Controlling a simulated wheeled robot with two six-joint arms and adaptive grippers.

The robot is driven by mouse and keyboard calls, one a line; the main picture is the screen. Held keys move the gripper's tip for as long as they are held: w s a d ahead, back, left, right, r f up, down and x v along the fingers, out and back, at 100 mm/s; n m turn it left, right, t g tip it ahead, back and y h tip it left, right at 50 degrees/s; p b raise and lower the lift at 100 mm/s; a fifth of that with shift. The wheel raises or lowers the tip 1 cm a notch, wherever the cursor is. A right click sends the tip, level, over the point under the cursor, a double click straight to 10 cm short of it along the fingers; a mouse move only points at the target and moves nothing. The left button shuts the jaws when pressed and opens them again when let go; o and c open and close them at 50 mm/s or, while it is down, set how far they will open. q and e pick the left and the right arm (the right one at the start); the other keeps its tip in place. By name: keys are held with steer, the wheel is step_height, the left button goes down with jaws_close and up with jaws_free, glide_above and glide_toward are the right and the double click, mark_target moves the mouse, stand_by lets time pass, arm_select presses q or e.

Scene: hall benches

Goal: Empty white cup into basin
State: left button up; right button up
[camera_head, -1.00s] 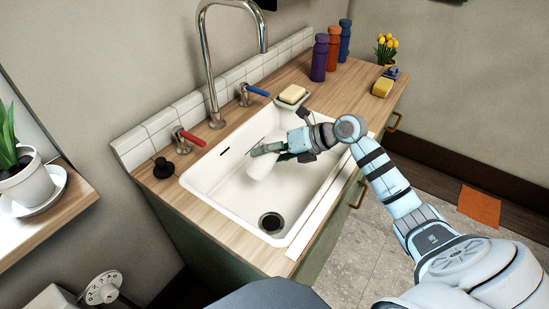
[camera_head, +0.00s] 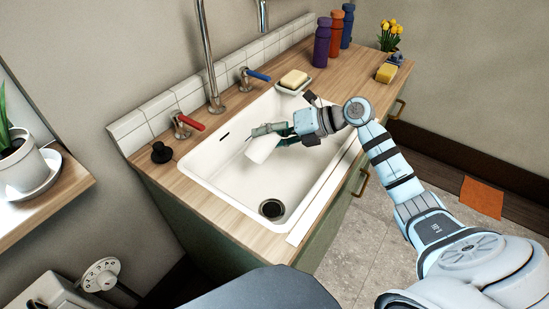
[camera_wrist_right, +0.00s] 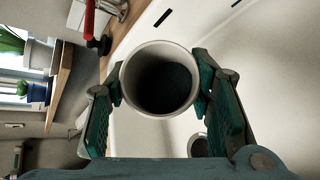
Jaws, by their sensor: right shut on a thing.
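The white cup (camera_head: 263,148) is held over the white basin (camera_head: 225,181), tilted with one end toward the lower left in the head view. My right gripper (camera_head: 279,134) is shut on it. In the right wrist view the cup (camera_wrist_right: 160,80) sits between the two teal finger pads of the gripper (camera_wrist_right: 160,88). Its round rim faces the camera and its inside looks dark; I cannot tell whether anything is in it. The basin's dark drain (camera_head: 271,208) lies below and to the right of the cup. My left gripper is not in view.
A tall faucet (camera_head: 209,60), a red lever (camera_head: 188,123) and a blue lever (camera_head: 257,76) stand along the back edge. A soap dish with yellow soap (camera_head: 294,79) sits at the far rim. Several bottles (camera_head: 321,45) stand on the far counter. A black knob (camera_head: 161,153) is at the near left.

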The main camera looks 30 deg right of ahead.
steer(key=shift+r+y, duration=0.15)
steer(key=shift+y, duration=0.15)
steer(key=shift+m, duration=0.3)
steer(key=shift+r+y, duration=0.1)
steer(key=shift+y, duration=0.2)
steer(key=shift+d+r+m, duration=0.1)
steer(key=shift+m, duration=0.2)
steer(key=shift+d+r+m+t+y+b, duration=0.25)
steer(key=shift+m+y+b, duration=0.35)
steer(key=shift+y, duration=0.2)
steer(key=shift+d+r+m+t+y+b, duration=0.1)
steer(key=shift+m+t+y+b, duration=0.15)
steer(key=shift+m+y+b, duration=0.4)
stand_by(0.9)
steer(key=shift+r+y, duration=0.25)
steer(key=shift+w+d+r, duration=0.1)
steer(key=shift+r, duration=0.15)
stand_by(0.4)
